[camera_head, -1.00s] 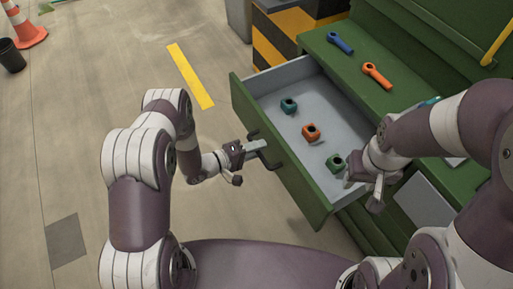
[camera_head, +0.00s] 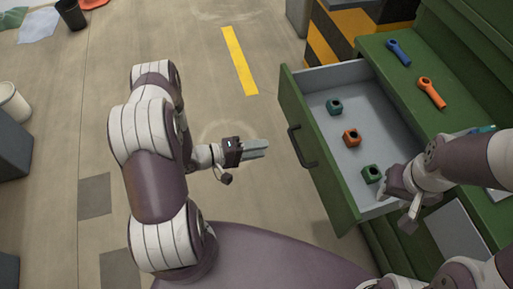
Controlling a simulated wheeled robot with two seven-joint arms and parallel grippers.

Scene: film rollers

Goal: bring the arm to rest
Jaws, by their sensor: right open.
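My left gripper (camera_head: 257,148) is over bare floor, to the left of the open drawer's dark handle (camera_head: 302,147) and apart from it. Its pale fingers lie close together in this view, so I cannot tell whether they are parted. My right gripper (camera_head: 386,192) is open at the near right end of the drawer (camera_head: 318,160), beside a green block (camera_head: 371,174). My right forearm and wrist partly hide its fingers. Its height over the drawer is hard to judge.
The drawer also holds a teal block (camera_head: 334,107) and an orange block (camera_head: 351,138). A blue wrench-like part (camera_head: 398,52) and an orange one (camera_head: 431,93) lie on the green cabinet top. A black bin (camera_head: 71,14) stands far left.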

